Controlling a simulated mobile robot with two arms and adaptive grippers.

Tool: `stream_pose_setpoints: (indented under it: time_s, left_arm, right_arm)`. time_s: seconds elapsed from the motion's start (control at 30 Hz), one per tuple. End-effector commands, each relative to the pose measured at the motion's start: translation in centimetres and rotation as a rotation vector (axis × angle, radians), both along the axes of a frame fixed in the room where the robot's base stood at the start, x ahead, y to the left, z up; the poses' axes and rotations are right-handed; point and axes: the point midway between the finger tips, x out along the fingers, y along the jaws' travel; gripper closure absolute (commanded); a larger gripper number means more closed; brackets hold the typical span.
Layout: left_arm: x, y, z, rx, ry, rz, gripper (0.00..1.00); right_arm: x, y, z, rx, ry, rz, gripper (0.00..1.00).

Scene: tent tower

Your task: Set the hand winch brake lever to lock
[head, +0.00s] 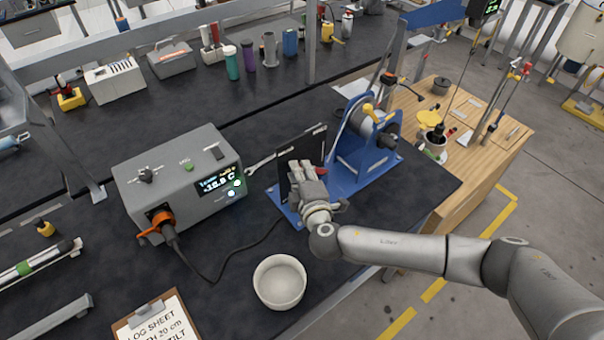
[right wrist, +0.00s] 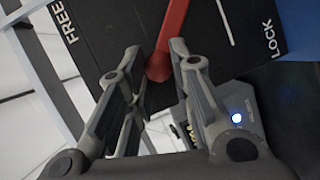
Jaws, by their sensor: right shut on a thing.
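The hand winch (head: 365,125) is a blue frame with a drum, on the bench's right part. Its upright black panel (head: 287,150) stands at the left end of the blue base. In the right wrist view the panel (right wrist: 110,45) reads FREE at upper left and LOCK at right. The red brake lever (right wrist: 172,35) crosses the panel between these words, its upper end cut off by the frame; a bit of red lever (head: 321,172) shows in the head view. My right gripper (right wrist: 166,66) is shut on the lever's rounded lower end. My left gripper is out of view.
A grey instrument box (head: 180,180) with a lit display and cable stands left of the winch. A white bowl (head: 280,282) sits in front, below my right wrist. A clipboard (head: 155,322) lies at the front left. A wooden table (head: 480,150) adjoins on the right.

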Motion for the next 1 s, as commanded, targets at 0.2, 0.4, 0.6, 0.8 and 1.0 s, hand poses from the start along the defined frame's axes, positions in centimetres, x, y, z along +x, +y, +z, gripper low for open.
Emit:
stream_pose_setpoints:
  time_s: [0.2,0.4,0.6,0.8,1.0]
  left_arm:
    - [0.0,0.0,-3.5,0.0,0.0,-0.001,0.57]
    - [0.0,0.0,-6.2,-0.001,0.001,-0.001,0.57]
    - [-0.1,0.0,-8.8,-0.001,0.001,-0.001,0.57]
    - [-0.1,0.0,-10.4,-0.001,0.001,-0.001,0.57]
    - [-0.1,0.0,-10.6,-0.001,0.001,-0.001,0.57]
  right_arm:
    - [-0.7,1.0,-1.9,-0.065,-0.047,0.007,1.0]
    - [-1.0,1.5,-3.3,-0.174,-0.12,0.004,1.0]
    - [-1.4,2.1,-4.9,-0.279,-0.189,0.002,1.0]
    - [-1.6,2.3,-5.7,-0.357,-0.241,0.0,1.0]
    - [-1.6,2.4,-5.6,-0.381,-0.256,-0.001,1.0]
